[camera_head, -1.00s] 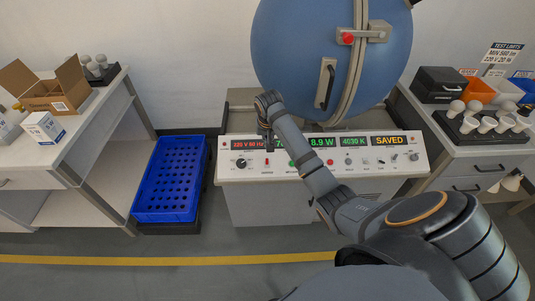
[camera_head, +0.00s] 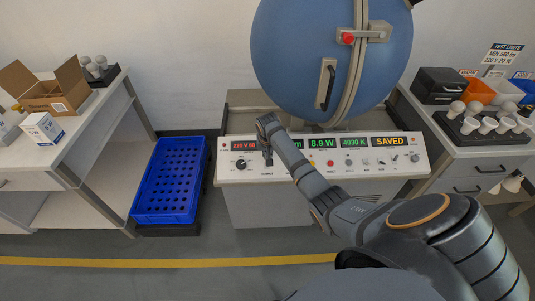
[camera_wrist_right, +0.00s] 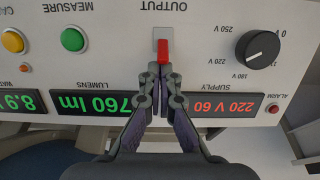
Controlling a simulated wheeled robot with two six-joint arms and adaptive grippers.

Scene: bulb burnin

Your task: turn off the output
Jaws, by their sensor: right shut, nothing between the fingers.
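The control panel (camera_head: 225,172) stands below the blue sphere. In the right wrist view, upside down, its OUTPUT switch has a red lever (camera_wrist_right: 163,50) on a grey plate. My right gripper (camera_wrist_right: 161,72) is shut and empty, with its fingertips right at the lever's end; I cannot tell whether they touch it. In the head view the right gripper (camera_head: 268,160) is over the panel's left part and hides the switch. The supply display (camera_wrist_right: 225,106) is lit with 220 V 60. My left gripper is not in view.
The voltage knob (camera_wrist_right: 257,47) and green MEASURE button (camera_wrist_right: 73,39) flank the switch. The blue sphere (camera_head: 290,50) rises behind the panel. A blue crate (camera_head: 142,205) is on the floor at left. Tables with bulbs stand on both sides.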

